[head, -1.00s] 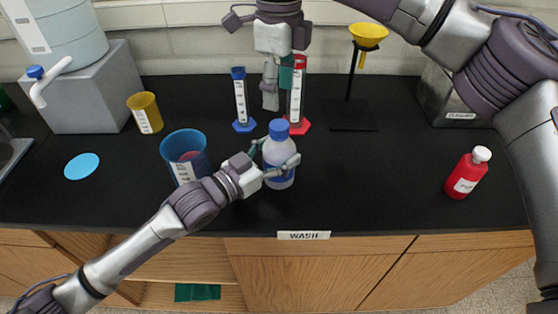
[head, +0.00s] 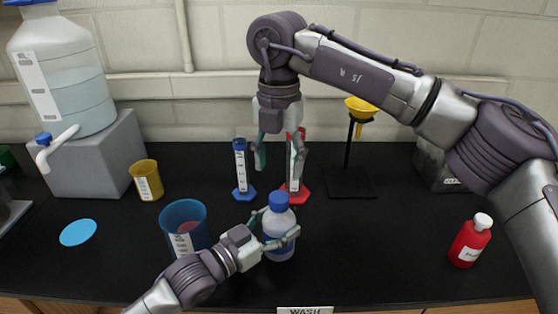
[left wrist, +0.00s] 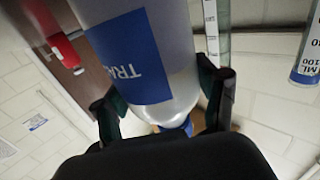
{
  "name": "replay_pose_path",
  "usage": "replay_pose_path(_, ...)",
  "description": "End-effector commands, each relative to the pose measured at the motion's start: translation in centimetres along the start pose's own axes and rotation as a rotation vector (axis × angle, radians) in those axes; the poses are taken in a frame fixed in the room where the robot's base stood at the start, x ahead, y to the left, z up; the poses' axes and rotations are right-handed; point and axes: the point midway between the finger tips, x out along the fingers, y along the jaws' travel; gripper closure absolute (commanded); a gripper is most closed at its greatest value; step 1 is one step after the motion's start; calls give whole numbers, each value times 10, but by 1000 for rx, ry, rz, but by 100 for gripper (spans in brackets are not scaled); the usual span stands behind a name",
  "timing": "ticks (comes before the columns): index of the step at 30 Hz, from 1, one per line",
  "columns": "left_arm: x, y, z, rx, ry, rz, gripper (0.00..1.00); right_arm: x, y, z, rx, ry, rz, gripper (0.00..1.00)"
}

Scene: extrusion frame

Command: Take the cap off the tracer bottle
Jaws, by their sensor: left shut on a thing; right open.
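The tracer bottle (head: 279,247) stands upright near the front of the black counter, pale and translucent with a blue label. Its blue cap (head: 279,201) is on top. My left gripper (head: 277,228) is shut around the bottle's body from the front left. The left wrist view shows the bottle (left wrist: 178,45) between the two dark fingers, with part of the label text readable. My right gripper (head: 278,170) points down, open and empty, above the cap and apart from it. Its fingers partly hide the red cylinder behind.
A blue cup (head: 183,215) stands left of the bottle. Blue (head: 240,170) and red-based (head: 295,192) cylinders stand behind. The counter right of the bottle is clear.

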Motion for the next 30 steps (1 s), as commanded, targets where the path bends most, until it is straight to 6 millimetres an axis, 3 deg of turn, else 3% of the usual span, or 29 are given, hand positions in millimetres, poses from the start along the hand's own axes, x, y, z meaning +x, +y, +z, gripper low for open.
replay_pose_path(6, 0, 0, 1, 0, -3, 0, 100, 0, 0, 0, 502, 0, 0, 39)
replay_pose_path(12, 0, 0, 2, 0, -4, 0, 100, 0, 0, 0, 768, 0, 0, 39)
replay_pose_path(17, 0, 0, 2, 0, -4, 0, 100, 6, 0, 0, 836, 1, -2, 39)
replay_pose_path(30, 0, 0, 2, 0, -4, 0, 100, 67, 0, 0, 839, 2, -1, 39)
